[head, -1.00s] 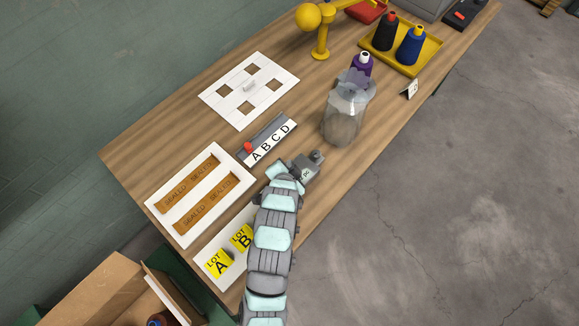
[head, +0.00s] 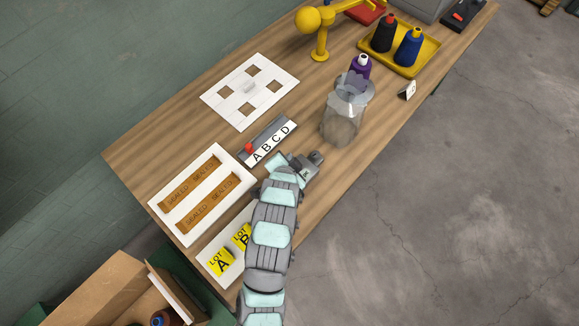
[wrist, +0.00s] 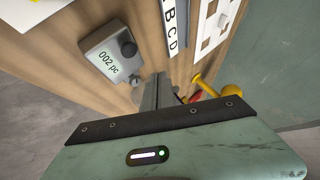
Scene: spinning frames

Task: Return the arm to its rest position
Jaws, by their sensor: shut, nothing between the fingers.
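My arm reaches in from the bottom of the head view and bends over the near part of the wooden table (head: 330,190). Its end lies beside a small grey counter box (head: 309,172), close to the lettered A B C D strip (head: 270,143). The fingers are hidden under the arm in the head view. In the wrist view my gripper (wrist: 159,82) is shut and empty, pointing past the counter box (wrist: 110,60), whose display reads "002 pc". The lettered strip also shows there (wrist: 173,25). I cannot tell the fingertips' height above the table.
A clear jar (head: 342,120) stands right of the arm, with a purple cone (head: 361,67) behind it. A white tray with sealed strips (head: 165,207) and yellow lot cards (head: 221,262) lie left. A white panel with square holes (head: 248,88) and a yellow tray (head: 432,50) lie farther back.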

